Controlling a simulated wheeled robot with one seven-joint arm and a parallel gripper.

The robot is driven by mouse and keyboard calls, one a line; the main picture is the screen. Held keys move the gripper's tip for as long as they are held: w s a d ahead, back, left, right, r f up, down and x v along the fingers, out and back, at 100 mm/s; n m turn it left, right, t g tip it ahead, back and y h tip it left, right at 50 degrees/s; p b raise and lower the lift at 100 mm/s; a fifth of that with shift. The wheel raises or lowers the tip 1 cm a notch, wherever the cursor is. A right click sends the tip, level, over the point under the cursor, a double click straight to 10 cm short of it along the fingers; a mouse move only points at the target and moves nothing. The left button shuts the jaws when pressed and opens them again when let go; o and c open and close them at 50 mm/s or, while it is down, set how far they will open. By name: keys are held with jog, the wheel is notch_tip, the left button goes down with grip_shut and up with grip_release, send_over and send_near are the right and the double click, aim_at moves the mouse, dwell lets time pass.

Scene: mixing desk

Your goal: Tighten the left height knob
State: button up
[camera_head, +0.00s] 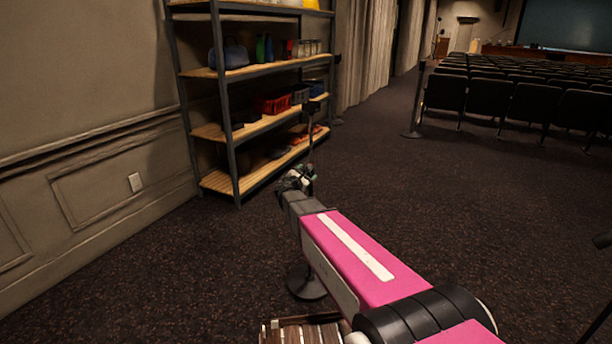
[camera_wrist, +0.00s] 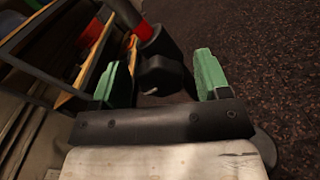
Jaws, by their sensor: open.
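A dark stand shows in the head view, with its round base (camera_head: 306,284) on the carpet, a thin pole (camera_head: 310,152) and a black head at the top. In the wrist view a black knob-like part (camera_wrist: 160,72) is on a dark pole that has a red band (camera_wrist: 144,31). Whether it is the left height knob I cannot tell for sure. My gripper (camera_head: 298,179) is at the pole. In the wrist view its green fingers (camera_wrist: 160,62) are spread on either side of the black part, with visible gaps. My arm hides the pole's lower part in the head view.
A metal shelf unit (camera_head: 234,165) with wooden boards and assorted items stands behind, against the left wall. Rows of dark chairs (camera_head: 540,103) and a post (camera_head: 415,105) are at the back right. The carpet to the right is mostly clear.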

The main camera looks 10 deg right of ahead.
jog(key=c, duration=0.9)
jog(key=m, duration=0.4)
jog(key=shift+m, duration=0.4)
jog(key=m, duration=0.4)
jog(key=shift+m, duration=0.3)
jog(key=m, duration=0.4)
jog(key=shift+f, duration=0.1)
jog(key=shift+m, duration=2.2)
